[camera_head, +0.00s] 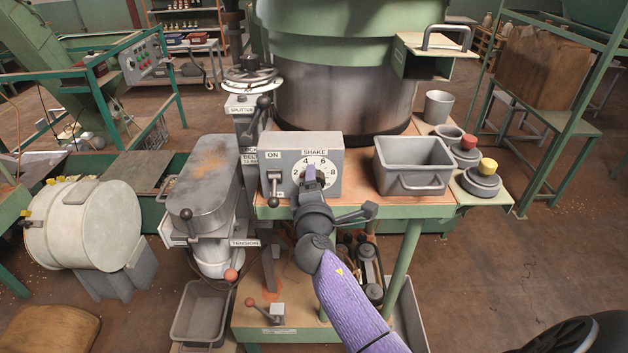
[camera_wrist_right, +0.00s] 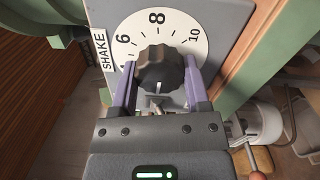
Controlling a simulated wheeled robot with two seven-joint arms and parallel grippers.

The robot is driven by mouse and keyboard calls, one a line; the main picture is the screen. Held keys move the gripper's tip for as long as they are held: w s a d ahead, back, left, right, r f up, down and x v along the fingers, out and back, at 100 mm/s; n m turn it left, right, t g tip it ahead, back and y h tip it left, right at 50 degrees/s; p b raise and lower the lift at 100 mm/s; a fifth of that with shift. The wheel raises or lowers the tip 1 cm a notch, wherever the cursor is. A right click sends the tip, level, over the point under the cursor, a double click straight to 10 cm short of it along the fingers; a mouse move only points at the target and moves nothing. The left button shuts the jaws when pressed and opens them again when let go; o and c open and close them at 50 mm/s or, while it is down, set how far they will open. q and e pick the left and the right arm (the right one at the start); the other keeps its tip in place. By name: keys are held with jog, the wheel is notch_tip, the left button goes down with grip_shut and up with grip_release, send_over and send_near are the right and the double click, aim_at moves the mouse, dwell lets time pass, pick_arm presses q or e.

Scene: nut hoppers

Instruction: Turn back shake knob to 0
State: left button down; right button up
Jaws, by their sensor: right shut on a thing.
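The shake knob (camera_wrist_right: 160,70) is black and ribbed, in front of a white dial with numbers. The dial (camera_head: 325,165) is on the front of a grey control box (camera_head: 328,150) labelled SHAKE, with an ON lever (camera_head: 273,185) at its left. In the right wrist view, my right gripper (camera_wrist_right: 160,75) has its purple fingers on both sides of the knob, shut on it. In the head view the gripper (camera_head: 312,178) covers most of the knob. The knob's pointer setting cannot be read. My left gripper is not in view.
A grey bin (camera_head: 412,158) stands right of the control box, with red-topped and yellow-topped weights (camera_head: 481,180) beyond it. A grey motor housing (camera_head: 205,180) with levers stands at the left. A large green and steel hopper (camera_head: 345,80) rises behind.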

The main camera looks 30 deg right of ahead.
jog(key=n+p, duration=0.1)
jog(key=n, duration=0.3)
jog(key=shift+n, duration=0.3)
jog(key=shift+n+p, duration=0.95)
jog(key=shift+n, duration=1.35)
jog(key=shift+f, duration=0.1)
jog(key=o, duration=1.3)
jog(key=v, duration=1)
